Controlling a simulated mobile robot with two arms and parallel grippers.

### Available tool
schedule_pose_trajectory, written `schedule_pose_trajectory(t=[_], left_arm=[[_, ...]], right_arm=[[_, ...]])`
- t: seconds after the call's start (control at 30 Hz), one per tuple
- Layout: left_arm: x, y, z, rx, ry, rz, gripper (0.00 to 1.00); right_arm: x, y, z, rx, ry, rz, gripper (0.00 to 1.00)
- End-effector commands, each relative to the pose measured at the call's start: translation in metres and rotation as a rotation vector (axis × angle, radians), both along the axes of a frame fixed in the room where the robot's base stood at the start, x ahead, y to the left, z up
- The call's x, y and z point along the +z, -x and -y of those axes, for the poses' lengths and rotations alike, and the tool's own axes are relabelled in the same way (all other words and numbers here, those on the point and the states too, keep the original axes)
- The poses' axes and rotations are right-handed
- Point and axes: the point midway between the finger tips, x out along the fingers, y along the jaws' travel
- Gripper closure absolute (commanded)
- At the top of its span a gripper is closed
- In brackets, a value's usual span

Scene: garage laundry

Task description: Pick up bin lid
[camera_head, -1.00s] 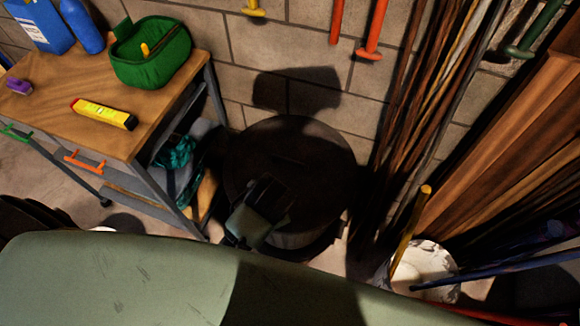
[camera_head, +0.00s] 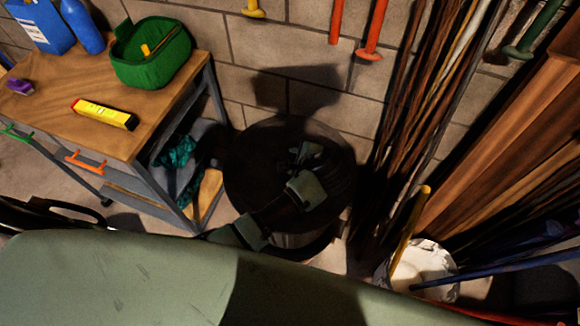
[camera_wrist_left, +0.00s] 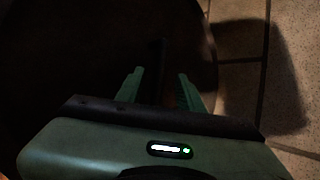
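The dark, round bin lid (camera_head: 255,170) lies on the bin (camera_head: 300,240), beside the workbench and against the block wall. My left gripper (camera_head: 306,156) is over the middle of the lid. In the left wrist view my left gripper (camera_wrist_left: 160,85) has its two green fingers apart, and the lid (camera_wrist_left: 80,50) fills the upper left. A dark narrow bar, seemingly the lid's handle (camera_wrist_left: 161,60), shows between the fingers. It is too dark to tell whether they touch it. My right gripper is not in view.
A wooden workbench (camera_head: 50,105) stands left of the bin, holding a green basket (camera_head: 150,70) and a yellow level (camera_head: 104,113). Long poles (camera_head: 415,110) lean on the wall at right, near a white bucket (camera_head: 435,265). A pale green surface (camera_head: 120,280) crosses the front.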

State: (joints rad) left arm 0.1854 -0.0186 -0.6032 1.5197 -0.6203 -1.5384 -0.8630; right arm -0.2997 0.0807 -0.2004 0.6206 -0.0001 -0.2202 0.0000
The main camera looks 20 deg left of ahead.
Motion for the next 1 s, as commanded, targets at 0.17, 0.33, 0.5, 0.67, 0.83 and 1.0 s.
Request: schedule_pose_trajectory(t=[0.17,0.33,0.5,0.67,0.83,1.0], left_arm=[[-0.0098,-0.0054,-0.0058,0.0,0.001,-0.001,0.62],[-0.0099,-0.0053,-0.0057,0.0,0.002,0.0,0.62],[-0.0098,-0.0052,-0.0056,0.0,0.002,0.0,1.0],[-0.0099,-0.005,-0.0056,0.001,0.003,0.0,1.0],[-0.0101,-0.0048,-0.0055,0.001,0.004,-0.001,1.0],[-0.0102,-0.0046,-0.0053,0.002,0.005,-0.001,1.0]], right_arm=[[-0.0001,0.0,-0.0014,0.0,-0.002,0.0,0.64],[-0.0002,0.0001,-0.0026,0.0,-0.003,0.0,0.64],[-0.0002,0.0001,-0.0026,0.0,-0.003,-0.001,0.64],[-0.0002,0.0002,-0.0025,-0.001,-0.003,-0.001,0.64],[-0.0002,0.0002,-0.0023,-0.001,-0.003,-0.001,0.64],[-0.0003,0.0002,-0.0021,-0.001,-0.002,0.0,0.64]])
